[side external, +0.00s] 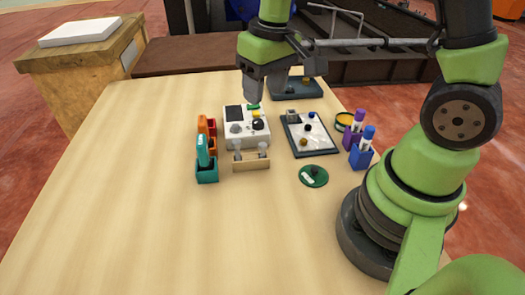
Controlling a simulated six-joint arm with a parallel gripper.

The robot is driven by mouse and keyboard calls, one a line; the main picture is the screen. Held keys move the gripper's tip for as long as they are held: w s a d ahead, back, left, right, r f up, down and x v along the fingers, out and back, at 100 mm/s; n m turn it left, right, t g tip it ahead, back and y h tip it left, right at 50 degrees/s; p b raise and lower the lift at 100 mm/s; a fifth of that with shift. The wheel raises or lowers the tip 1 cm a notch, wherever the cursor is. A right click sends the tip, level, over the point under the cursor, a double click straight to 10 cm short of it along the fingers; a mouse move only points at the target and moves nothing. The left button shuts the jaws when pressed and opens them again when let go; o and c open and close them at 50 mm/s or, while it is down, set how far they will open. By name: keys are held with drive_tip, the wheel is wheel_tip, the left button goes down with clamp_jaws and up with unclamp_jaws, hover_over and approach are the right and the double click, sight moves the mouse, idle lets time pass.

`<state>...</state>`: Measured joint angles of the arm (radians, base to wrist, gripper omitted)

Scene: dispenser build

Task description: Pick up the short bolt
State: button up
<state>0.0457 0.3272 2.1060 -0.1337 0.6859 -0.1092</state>
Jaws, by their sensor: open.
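My gripper (256,97) is open and points down above the back part of a white box (247,139) with a dark square, a yellow part and dark knobs. A small green piece (253,107) shows just under the fingertips; I cannot tell whether it touches them. Two grey bolt-like parts, a left one (237,147) and a right one (263,148), stand at a small wooden rack (251,165) in front of the box. I cannot tell which is the short bolt. My gripper is behind and above them, apart from them.
Orange (212,143) and teal (207,175) holders stand left of the box. A dark-framed tray (321,153) with small parts, a green disc (313,176), a yellow-rimmed round container (343,122), and purple (352,139) and blue (360,157) holders are right. The table's left and front are clear.

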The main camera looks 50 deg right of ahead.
drive_tip(key=g, duration=0.1)
approach(262, 144)
drive_tip(key=shift+n, duration=0.3)
wheel_tip(262, 144, down, 5)
drive_tip(key=shift+a+f, duration=0.1)
drive_tip(key=shift+a, duration=0.1)
drive_tip(key=shift+w+f, duration=0.15)
drive_tip(key=shift+f, duration=2.7)
clamp_jaws()
